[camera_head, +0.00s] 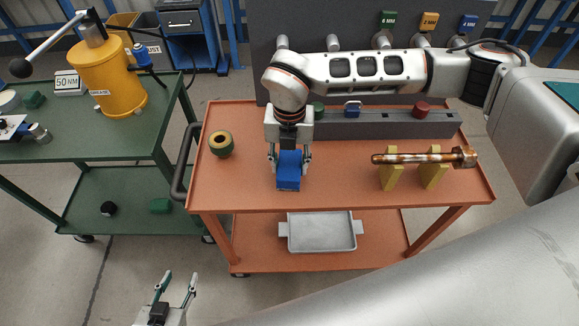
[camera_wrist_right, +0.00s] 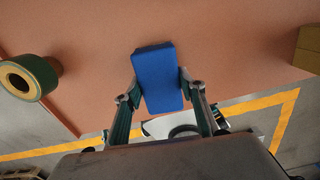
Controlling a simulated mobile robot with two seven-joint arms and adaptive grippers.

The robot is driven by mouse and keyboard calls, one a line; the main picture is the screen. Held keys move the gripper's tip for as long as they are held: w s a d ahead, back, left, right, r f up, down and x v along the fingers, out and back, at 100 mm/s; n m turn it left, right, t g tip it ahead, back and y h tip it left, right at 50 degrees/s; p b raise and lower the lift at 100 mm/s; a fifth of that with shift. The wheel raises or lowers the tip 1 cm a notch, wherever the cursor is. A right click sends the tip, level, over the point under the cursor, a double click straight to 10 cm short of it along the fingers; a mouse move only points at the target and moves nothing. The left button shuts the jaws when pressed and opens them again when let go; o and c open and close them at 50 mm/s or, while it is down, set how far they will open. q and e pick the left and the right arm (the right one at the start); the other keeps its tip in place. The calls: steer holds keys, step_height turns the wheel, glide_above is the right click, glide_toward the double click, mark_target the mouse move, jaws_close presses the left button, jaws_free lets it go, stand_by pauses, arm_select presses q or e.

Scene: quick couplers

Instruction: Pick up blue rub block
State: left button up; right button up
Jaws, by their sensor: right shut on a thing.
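The blue rub block (camera_head: 288,172) is between the fingers of my right gripper (camera_head: 289,170), over the front part of the orange cart top (camera_head: 340,190). In the right wrist view the blue block (camera_wrist_right: 158,77) sits between both fingertips of the right gripper (camera_wrist_right: 160,85), which touch its sides. Whether the block is lifted clear of the cart top or rests on it, I cannot tell. My left gripper (camera_head: 175,288) is open and empty, low at the bottom left, in front of the carts.
A green-and-yellow ring (camera_head: 221,144) stands left of the block. A rusty shaft (camera_head: 425,158) lies on yellow supports (camera_head: 391,177) to the right. A grey rail (camera_head: 385,124) with coloured pieces is behind. A metal tray (camera_head: 321,232) is on the lower shelf. A green cart (camera_head: 130,150) stands left.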

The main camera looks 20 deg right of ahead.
mark_target(289, 163)
steer(key=shift+r, duration=0.15)
step_height(289, 163, up, 20)
stand_by(0.5)
steer(key=o, duration=0.4)
steer(key=shift+c, duration=0.7)
